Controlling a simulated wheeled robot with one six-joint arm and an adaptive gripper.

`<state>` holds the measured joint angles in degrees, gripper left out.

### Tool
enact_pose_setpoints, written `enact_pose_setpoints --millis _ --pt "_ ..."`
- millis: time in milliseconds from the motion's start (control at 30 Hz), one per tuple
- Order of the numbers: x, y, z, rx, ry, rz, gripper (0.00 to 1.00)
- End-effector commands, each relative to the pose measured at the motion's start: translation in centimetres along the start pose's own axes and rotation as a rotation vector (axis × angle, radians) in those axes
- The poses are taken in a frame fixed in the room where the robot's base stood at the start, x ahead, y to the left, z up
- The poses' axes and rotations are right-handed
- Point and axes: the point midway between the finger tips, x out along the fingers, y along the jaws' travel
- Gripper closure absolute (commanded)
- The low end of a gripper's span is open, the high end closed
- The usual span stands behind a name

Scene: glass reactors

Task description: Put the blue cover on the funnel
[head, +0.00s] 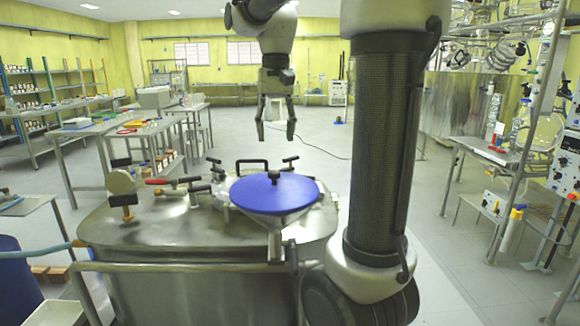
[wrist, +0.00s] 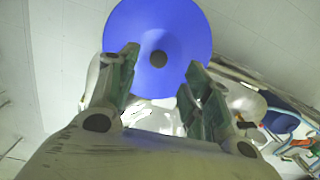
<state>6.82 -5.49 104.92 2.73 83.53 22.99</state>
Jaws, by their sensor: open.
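The blue cover (head: 274,192) is a round disc with a dark knob (head: 274,175) at its centre. In the head view it lies over the mouth of the metal funnel (head: 272,223), whose cone and stem show below it. The cover looks about level. My gripper (head: 276,135) hangs above and apart from the cover, pointing down, with its fingers spread and nothing between them. In the wrist view the cover (wrist: 158,30) shows beyond my open fingers (wrist: 158,85), with its knob between and past the fingertips. The funnel is mostly hidden under the cover there.
The funnel stands at the front of a steel reactor lid (head: 160,235) with several clamps, a black handle (head: 252,163) and a red-handled valve (head: 160,182). A metal rail (head: 180,266) runs along the front. My column stands close on the right.

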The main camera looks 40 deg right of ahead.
Motion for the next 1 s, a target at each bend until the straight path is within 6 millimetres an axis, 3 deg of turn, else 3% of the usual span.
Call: enact_pose_setpoints --millis 200,400,600,1000 --pt "2.9 2.3 7.5 -0.229 0.183 -0.041 0.51" --pt "7.3 4.3 12.4 -0.425 0.342 -0.060 0.51" --pt "9.9 5.2 14.2 -0.517 0.417 -0.061 0.51" --pt "10.2 5.3 14.3 -0.527 0.425 -0.061 0.51"
